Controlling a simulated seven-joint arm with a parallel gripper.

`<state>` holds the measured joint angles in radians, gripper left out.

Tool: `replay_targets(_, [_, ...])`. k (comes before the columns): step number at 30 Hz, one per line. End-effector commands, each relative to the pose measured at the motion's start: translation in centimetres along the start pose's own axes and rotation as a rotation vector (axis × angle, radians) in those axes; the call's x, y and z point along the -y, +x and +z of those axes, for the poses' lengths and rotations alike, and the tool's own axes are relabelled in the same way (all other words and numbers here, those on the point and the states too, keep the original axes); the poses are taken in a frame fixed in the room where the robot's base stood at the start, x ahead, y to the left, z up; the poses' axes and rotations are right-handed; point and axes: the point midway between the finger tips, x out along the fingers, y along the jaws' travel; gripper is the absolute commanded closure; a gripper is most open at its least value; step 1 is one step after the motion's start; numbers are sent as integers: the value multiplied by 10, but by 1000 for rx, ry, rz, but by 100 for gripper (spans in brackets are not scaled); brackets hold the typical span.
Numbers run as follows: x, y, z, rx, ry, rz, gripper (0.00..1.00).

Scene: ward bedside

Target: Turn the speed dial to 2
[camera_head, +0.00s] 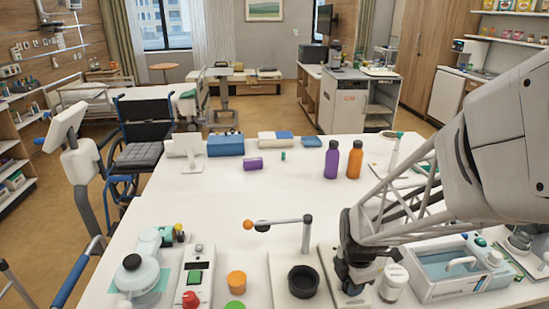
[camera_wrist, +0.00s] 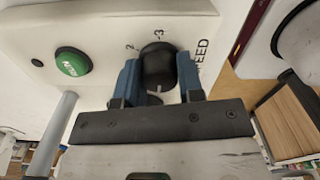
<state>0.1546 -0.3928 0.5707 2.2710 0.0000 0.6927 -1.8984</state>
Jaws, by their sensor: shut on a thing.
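The speed dial (camera_wrist: 158,66) is a round black knob on a white panel (camera_wrist: 95,22) in the wrist view. The marks 2 and 3 and part of the word SPEED are printed around it. My gripper (camera_wrist: 160,82) has its blue fingers on both sides of the dial, closed on it. A small pale mark shows at the dial's lower edge; I cannot tell which number the dial points to. In the head view my gripper (camera_head: 356,272) is down over a white device (camera_head: 337,277), and the dial is hidden behind it.
A green button (camera_wrist: 73,63) sits left of the dial, with a grey post (camera_wrist: 60,130) below it. A black cup (camera_head: 303,282) stands left of my gripper, a white jar (camera_head: 393,284) and a water bath (camera_head: 455,265) right. The table's middle (camera_head: 240,205) is mostly clear.

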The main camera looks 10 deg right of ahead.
Motion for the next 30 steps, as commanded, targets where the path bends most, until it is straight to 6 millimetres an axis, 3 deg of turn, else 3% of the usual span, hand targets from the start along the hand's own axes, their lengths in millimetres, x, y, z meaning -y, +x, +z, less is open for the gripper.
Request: replay_targets(30, [-1,0,0,0,884,-1,89])
